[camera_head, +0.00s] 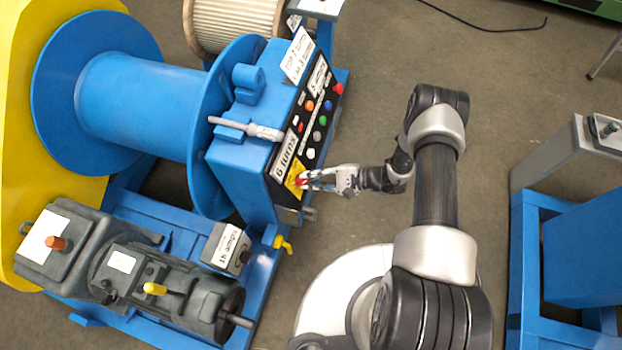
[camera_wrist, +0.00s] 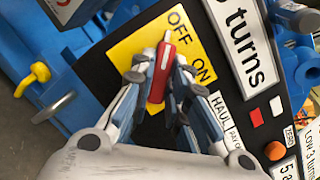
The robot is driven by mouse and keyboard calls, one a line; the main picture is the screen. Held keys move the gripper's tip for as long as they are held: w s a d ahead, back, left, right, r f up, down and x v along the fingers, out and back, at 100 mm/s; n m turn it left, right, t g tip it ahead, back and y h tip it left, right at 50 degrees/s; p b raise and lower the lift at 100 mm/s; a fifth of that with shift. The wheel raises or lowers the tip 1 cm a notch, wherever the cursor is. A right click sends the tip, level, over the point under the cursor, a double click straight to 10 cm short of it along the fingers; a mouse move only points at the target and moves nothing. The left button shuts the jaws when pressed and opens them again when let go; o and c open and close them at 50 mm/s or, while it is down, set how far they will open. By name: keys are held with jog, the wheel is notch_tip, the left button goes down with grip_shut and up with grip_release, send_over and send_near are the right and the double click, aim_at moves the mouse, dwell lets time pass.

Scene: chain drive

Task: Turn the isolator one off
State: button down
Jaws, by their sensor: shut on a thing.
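The isolator is a red handle (camera_wrist: 161,72) on a yellow plate (camera_wrist: 128,48) marked OFF and ON, on the black control panel. The fingers hide part of the handle.
Other buttons and labels on the panel, such as the orange button (camera_wrist: 274,151), lie right of the handle. A yellow lever (camera_head: 284,244) sticks out below the panel. A blue drum (camera_head: 135,105) and grey motor (camera_head: 165,285) are left. Floor (camera_head: 385,60) is open to the right.

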jog(key=c, duration=1.6)
grip_release()
jog(key=shift+o, duration=0.2)
jog(key=v, duration=1.2)
jog(key=shift+r, duration=0.1)
